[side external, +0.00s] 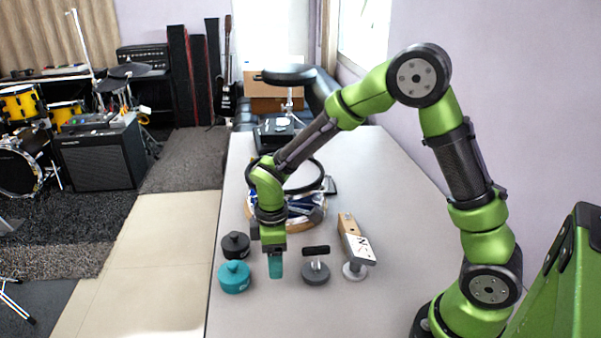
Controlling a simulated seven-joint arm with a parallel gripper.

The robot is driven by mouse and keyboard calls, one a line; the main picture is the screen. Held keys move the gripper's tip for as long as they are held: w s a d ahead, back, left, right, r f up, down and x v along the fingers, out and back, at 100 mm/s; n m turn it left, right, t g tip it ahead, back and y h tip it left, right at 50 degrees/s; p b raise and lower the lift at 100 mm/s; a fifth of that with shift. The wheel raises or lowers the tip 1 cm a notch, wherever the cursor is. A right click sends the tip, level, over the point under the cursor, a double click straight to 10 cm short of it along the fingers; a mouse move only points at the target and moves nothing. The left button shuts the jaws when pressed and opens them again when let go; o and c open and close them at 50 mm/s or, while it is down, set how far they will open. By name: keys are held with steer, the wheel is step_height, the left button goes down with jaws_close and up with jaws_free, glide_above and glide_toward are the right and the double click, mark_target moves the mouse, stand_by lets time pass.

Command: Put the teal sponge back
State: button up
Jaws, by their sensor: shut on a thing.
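My gripper (274,250) points straight down over the table and is shut on the teal sponge (275,267). The sponge hangs upright below the jaws as a narrow teal block. I cannot tell whether its lower end touches the table. Just left of it sits a round teal piece with a small knob on top (234,278). A similar round black piece (236,245) stands behind that one. My fingers are small here, and their far side is hidden.
A grey round piece with a black bar handle (316,272) stands close on the right. A wooden-handled tool on a round base (354,246) is further right. A round wooden tray with blue items (306,220) lies behind my gripper. The front of the table (300,315) is clear.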

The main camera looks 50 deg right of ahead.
steer(key=shift+f, duration=1.75)
steer(key=o, duration=1)
steer(key=shift+f, duration=0.1)
step_height(320, 180, up, 12)
steer(key=shift+d+r, duration=0.1)
steer(key=shift+r, duration=0.1)
steer(key=shift+s+d+r+m+t+y, duration=0.45)
steer(key=shift+s+r+m+t, duration=0.75)
steer(key=shift+s+r+m, duration=0.95)
steer(key=shift+s+d+r+m+t+y, duration=0.2)
steer(key=shift+s+d+r+m+t, duration=0.4)
steer(key=shift+s+r+m+t, duration=1.4)
steer(key=shift+s+d+r+m+t+y, duration=0.45)
steer(key=shift+s+r+m, duration=1.05)
steer(key=shift+s+m, duration=1.4)
